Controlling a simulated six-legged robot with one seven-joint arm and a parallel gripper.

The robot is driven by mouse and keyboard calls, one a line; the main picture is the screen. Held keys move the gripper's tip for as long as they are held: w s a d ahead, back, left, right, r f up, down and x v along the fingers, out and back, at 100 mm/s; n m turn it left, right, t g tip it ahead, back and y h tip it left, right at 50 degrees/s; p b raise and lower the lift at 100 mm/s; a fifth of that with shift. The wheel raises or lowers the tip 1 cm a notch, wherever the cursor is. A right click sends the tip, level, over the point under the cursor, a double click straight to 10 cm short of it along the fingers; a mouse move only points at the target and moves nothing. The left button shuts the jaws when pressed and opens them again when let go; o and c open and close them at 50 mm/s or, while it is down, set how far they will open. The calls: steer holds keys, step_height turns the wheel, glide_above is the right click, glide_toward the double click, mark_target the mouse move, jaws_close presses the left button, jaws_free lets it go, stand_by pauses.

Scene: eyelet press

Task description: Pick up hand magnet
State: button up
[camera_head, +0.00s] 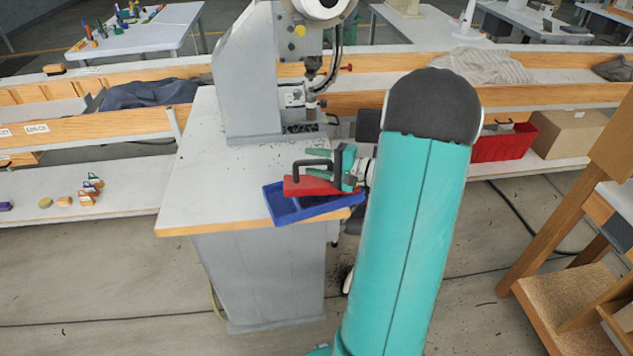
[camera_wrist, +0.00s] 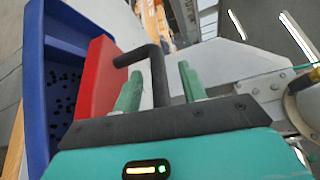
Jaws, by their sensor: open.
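The hand magnet is a red block (camera_head: 307,187) with a black bar handle. It sits at a blue tray (camera_head: 272,204); I cannot tell whether it rests inside or on the rim. In the wrist view the red block (camera_wrist: 95,78) is beside the blue tray wall (camera_wrist: 35,75), and the black handle (camera_wrist: 157,72) stands between my two green fingers. My gripper (camera_head: 313,163) is open around the handle, with gaps showing on both sides in the wrist view (camera_wrist: 158,78). The lower handle is hidden by my gripper body.
The tray is at the front right edge of the white press table (camera_head: 200,190). The grey press (camera_head: 245,85) stands behind it. Small dark bits (camera_wrist: 62,90) lie in the tray. A red bin (camera_head: 505,143) and a cardboard box (camera_head: 568,133) are on the shelf at right.

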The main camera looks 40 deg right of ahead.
jaws_close()
stand_by(1.4)
